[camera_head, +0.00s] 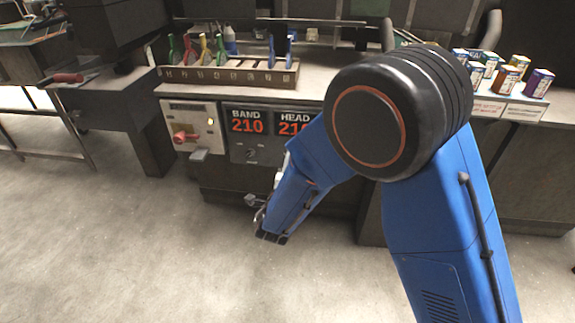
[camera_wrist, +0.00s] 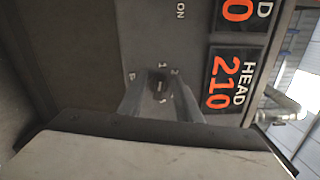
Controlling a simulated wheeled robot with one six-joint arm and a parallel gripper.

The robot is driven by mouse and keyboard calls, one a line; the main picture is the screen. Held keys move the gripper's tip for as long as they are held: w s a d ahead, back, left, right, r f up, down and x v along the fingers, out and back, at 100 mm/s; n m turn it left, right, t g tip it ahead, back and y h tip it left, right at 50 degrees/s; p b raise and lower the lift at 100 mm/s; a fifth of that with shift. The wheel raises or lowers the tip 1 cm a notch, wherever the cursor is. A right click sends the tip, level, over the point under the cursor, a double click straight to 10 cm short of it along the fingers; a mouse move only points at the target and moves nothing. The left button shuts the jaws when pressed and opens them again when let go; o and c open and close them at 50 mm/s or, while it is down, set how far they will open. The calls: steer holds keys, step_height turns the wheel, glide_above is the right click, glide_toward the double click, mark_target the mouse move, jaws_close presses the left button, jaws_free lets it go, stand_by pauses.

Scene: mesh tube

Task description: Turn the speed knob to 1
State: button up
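The speed knob (camera_wrist: 157,85) is small and dark on the grey control panel, with small marks around it, among them a 1 and a 2. In the wrist view it shows between the two fingers of my gripper (camera_wrist: 161,90), one on each side. The fingers stand apart; I cannot tell whether they touch the knob. The knob's pointer setting is too small to read. In the head view the knob (camera_head: 250,153) is a small dark spot below the BAND display, and my gripper (camera_head: 254,203) is a small grey shape lower down.
Red BAND (camera_head: 247,121) and HEAD (camera_head: 291,123) displays both read 210. A beige panel (camera_head: 190,118) with a red knob is at left. A tool rack (camera_head: 228,76) stands on the bench above, and small cartons (camera_head: 508,80) are at right. The floor in front is clear.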

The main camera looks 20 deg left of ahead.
steer(key=v, duration=1.7)
steer(key=shift+s, duration=0.25)
